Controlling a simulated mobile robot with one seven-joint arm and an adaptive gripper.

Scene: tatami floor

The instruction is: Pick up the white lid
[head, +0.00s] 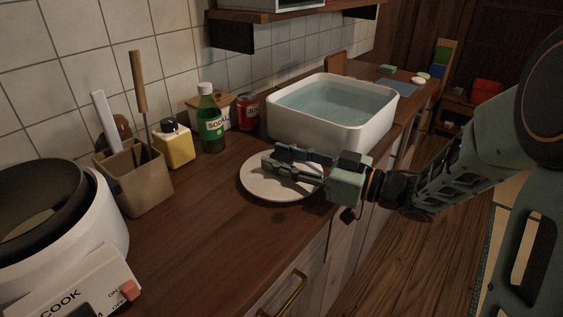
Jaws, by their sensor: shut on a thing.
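The white lid (256,184) is a round, pale disc at the middle of the wooden counter, in front of the white basin. My gripper (279,162) reaches in from the right, with its fingers low over the lid's upper side. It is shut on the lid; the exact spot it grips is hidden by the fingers. The lid looks flat, and I cannot tell whether it touches the counter or is slightly clear of it.
A white basin of water (352,136) stands close behind my gripper. A green soda bottle (211,125), a red can (248,112), a yellow dispenser (176,148) and a utensil holder (140,183) line the wall. An open cooker (90,245) is at left.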

